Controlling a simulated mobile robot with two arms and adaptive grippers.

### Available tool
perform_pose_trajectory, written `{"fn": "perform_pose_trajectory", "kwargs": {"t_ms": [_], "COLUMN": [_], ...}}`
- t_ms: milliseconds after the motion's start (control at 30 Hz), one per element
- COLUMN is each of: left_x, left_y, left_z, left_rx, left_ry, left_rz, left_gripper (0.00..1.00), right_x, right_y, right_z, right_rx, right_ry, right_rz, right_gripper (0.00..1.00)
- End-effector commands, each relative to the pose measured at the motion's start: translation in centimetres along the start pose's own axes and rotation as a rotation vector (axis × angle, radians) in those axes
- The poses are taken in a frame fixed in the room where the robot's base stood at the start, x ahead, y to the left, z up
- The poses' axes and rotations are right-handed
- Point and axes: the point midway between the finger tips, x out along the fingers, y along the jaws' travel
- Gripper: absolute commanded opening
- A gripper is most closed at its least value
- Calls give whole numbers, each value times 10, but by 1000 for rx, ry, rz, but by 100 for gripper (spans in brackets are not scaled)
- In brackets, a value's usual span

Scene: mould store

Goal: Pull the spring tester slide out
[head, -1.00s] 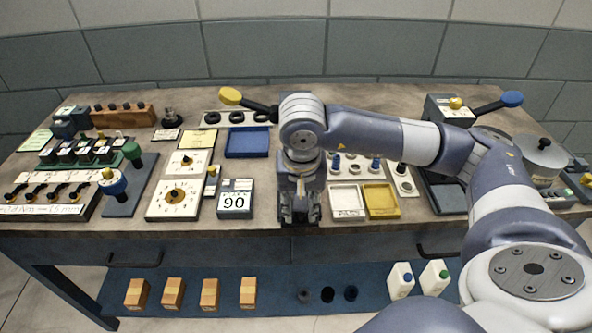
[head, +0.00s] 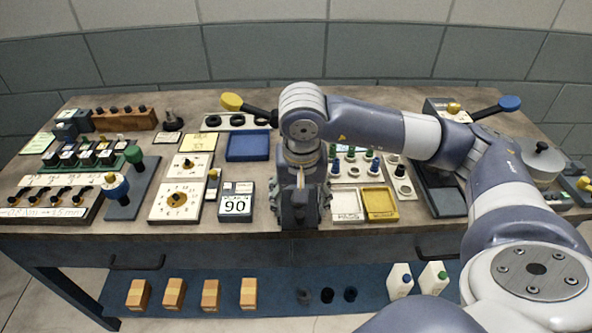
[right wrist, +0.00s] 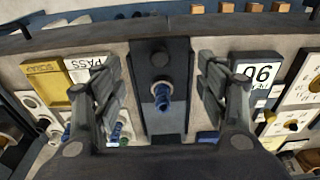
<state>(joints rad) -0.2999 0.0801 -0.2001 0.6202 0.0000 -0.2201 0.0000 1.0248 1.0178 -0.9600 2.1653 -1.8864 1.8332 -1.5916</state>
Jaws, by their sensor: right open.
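The spring tester shows in the right wrist view as a narrow dark base (right wrist: 160,124) with a blue coil spring (right wrist: 163,97) and a dark round knob or end piece (right wrist: 159,59) in line with it. I cannot tell how far its slide is out. My right gripper (right wrist: 157,80) is open, with one finger on each side of the tester and gaps between. In the head view my right gripper (head: 300,218) points down near the table's front edge and hides the tester. My left gripper is not in view.
A block marked 90 (head: 236,205) stands close left of my right gripper. A white tray (head: 346,205) and a yellow tray (head: 380,203) lie close on its right. A blue tray (head: 248,146) lies behind. The table (head: 150,228) is crowded with fixtures.

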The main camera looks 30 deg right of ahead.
Motion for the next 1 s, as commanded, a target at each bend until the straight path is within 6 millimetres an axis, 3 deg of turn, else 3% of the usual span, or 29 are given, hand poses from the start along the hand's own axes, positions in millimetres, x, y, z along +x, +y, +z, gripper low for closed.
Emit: {"fn": "perform_pose_trajectory", "kwargs": {"t_ms": [467,1000], "left_x": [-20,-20], "left_y": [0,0], "left_z": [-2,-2], "left_rx": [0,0], "left_ry": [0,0], "left_rz": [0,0], "left_gripper": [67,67], "right_x": [-39,-40], "right_y": [0,0], "right_z": [-6,-6], "right_rx": [0,0], "right_ry": [0,0], "right_rz": [-1,-1], "right_gripper": [67,67]}}
